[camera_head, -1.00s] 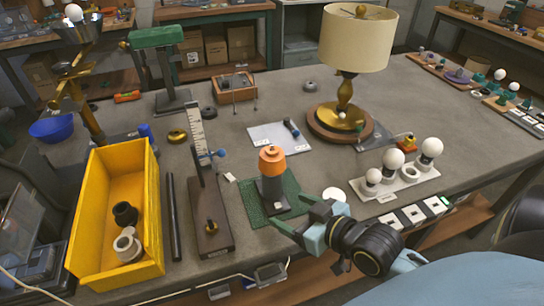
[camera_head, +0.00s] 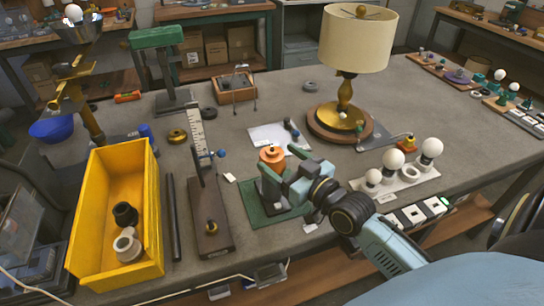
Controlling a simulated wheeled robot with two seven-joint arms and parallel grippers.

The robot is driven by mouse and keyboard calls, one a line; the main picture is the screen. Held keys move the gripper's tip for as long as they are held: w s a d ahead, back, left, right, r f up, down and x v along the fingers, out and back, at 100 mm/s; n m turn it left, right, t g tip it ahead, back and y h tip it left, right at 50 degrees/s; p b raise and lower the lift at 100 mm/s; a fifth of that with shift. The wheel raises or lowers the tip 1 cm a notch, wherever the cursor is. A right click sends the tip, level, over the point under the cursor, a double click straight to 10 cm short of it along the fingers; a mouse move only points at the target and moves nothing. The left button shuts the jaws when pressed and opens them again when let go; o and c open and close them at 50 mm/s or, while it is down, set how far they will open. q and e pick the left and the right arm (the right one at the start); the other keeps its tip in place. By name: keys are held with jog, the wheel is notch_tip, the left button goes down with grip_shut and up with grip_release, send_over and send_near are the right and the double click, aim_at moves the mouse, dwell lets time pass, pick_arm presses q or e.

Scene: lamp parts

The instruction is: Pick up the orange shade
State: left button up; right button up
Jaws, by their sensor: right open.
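The orange shade (camera_head: 270,154) sits on top of a dark stand on the green mat (camera_head: 255,212), left of centre near the table's front. My right gripper (camera_head: 280,163) comes in from the right and is open. One finger lies in front of the shade and the other at its right and behind, with the shade's left side clear. The fingers hide its lower part and most of the stand. I cannot tell whether they touch it. My left gripper is not in view.
A yellow bin (camera_head: 83,225) stands at the left. A wooden gauge stand (camera_head: 210,232) is left of the mat. The cream-shaded lamp (camera_head: 357,38) stands behind, and a white bulb tray (camera_head: 400,181) lies to the right.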

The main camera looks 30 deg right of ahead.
aim_at(276, 154)
jog(key=shift+w+a, duration=0.2)
jog(key=shift+w, duration=1.15)
jog(key=shift+w+a, duration=0.15)
jog(key=shift+w, duration=1.2)
jog(key=shift+c, duration=0.2)
jog(key=c, duration=1)
jog(key=shift+r, duration=0.15)
